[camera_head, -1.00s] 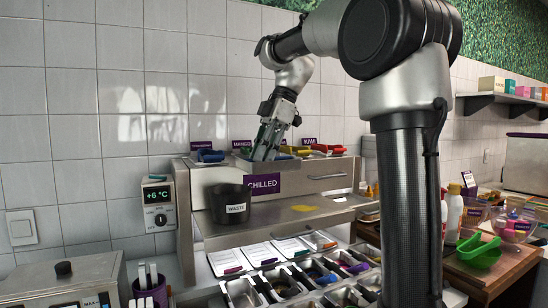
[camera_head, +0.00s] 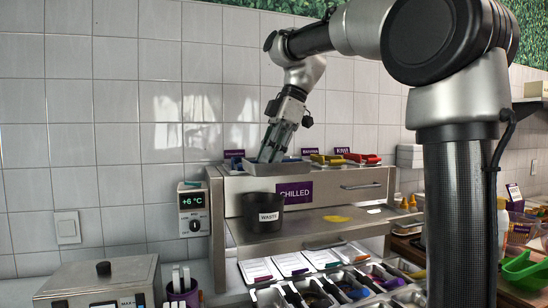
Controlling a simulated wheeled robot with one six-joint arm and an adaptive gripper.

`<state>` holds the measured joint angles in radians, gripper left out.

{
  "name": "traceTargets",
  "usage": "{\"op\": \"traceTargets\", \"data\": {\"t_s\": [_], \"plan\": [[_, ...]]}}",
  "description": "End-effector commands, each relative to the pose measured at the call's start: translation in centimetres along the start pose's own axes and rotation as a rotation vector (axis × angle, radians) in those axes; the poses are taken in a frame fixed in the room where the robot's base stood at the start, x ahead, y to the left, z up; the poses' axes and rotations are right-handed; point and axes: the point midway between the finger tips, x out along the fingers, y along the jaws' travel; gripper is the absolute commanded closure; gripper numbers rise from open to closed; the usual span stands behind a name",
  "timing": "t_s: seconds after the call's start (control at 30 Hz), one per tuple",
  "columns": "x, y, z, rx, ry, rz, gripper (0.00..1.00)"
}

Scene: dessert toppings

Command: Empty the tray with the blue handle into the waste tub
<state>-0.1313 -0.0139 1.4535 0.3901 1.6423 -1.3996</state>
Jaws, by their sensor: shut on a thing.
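My gripper (camera_head: 272,155) points down above the top of the chilled cabinet and is shut on a grey metal tray (camera_head: 280,169). The gripped handle is mostly hidden by the fingers, so I cannot tell its colour. The tray's contents are not visible. A blue handle (camera_head: 236,161) shows just left of the gripper on the cabinet top; it is small and partly hidden. The black waste tub (camera_head: 263,222), labelled WASTE, stands upright on the steel shelf below and slightly left of the held tray. Its inside is not visible.
Trays with yellow (camera_head: 326,159) and red (camera_head: 362,158) handles sit to the right on the chilled cabinet (camera_head: 370,178). A temperature display (camera_head: 193,208) stands left of it. Several topping pans (camera_head: 312,292) lie below. The steel shelf (camera_head: 345,224) right of the tub is mostly clear.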

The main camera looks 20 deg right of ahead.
Motion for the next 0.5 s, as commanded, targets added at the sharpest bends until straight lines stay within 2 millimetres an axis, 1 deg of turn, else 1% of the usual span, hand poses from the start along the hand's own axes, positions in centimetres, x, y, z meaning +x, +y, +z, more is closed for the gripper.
{"op": "traceTargets", "data": {"t_s": [0.27, 0.37, 0.5], "plan": [[0.1, 0.0, -0.3, -0.007, 0.001, -0.003, 1.0], [0.8, -0.1, -1.2, -0.03, 0.001, -0.014, 1.0], [2.9, 0.1, -3.1, -0.085, 0.002, -0.04, 1.0]]}}
